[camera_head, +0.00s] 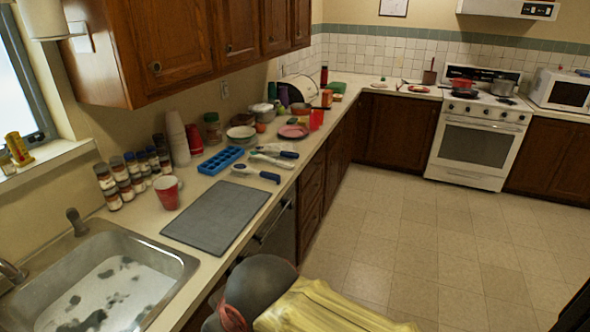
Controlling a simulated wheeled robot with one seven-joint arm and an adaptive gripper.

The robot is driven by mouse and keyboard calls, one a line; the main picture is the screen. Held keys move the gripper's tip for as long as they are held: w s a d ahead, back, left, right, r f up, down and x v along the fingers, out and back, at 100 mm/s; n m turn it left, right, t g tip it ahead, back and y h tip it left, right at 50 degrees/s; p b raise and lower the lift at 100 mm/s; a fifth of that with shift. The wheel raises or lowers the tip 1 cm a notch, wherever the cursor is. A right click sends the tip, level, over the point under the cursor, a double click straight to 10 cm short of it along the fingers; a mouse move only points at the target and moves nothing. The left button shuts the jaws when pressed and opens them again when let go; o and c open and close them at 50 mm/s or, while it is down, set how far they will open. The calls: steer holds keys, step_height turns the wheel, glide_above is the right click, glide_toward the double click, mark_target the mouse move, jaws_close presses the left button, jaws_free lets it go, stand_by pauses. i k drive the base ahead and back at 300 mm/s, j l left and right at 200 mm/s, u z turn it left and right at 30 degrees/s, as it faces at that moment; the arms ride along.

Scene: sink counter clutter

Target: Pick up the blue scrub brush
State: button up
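Two long tools with blue handles lie on the counter behind the grey mat. The nearer one (268,177) has a dark blue handle pointing right and a pale head at its left end; it looks like a scrub brush. Just behind it lies another blue-handled tool (288,154), with pale parts beside it. They are too small to tell surely which is the blue scrub brush. Both lie flat, and no gripper touches them. I cannot make out my gripper in this view.
The grey mat (215,215) lies between the sink (170,262) and the brushes. A red cup (168,193), blue tray (221,161) and several spice jars stand nearby. Overhead cabinets (190,45) hang above the counter. Dark and yellow shapes fill the bottom foreground; the floor at right is clear.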

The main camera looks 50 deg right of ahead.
mark_target(237, 168)
steer(key=z, duration=1.15)
steer(key=u, duration=1.45)
steer(key=z, duration=1.45)
steer(key=i+l+u, duration=0.2)
steer(key=i+l, duration=0.4)
steer(key=i+l+u, duration=0.2)
steer(key=i+l, duration=0.45)
steer(key=i+l+u, duration=0.2)
steer(key=i+l, duration=0.4)
steer(key=l, duration=0.2)
